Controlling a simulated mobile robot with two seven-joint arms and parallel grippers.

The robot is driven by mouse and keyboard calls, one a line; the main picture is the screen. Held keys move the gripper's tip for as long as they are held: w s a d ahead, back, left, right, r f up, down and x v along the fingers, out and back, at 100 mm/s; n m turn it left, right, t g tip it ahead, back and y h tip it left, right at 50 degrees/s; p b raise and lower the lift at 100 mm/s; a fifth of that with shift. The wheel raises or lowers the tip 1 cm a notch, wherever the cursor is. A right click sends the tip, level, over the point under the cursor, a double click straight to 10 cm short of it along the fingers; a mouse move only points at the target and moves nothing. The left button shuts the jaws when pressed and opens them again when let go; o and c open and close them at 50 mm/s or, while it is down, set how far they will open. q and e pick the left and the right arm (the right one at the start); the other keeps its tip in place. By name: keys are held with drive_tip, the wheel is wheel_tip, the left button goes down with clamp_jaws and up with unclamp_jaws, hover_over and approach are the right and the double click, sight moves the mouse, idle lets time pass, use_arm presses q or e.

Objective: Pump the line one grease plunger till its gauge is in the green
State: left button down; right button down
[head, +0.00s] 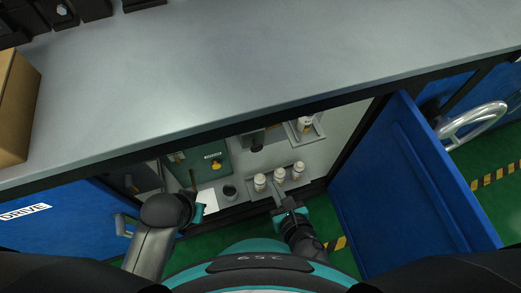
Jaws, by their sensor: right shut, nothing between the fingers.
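Inside the open cabinet under the bench, a grey-green box (204,160) carries a small label and a yellow knob (216,165). A dark knob-like part (257,145) sticks out to its right. I cannot tell which part is the line one grease plunger, and no gauge reading can be made out. My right gripper (276,193) is shut and empty, low in the cabinet opening, close in front of the white bottles. My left gripper (200,207) is at the left of the opening; its fingers are mostly hidden by my wrist.
Several white bottles stand in the cabinet, including one (260,183) in a row near my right gripper and one (305,125) in a tray. A dark cup (230,192) stands left of the row. The blue door (405,190) hangs open at right. The grey bench top (230,75) overhangs.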

sight(257, 151)
drive_tip(key=shift+w, duration=0.1)
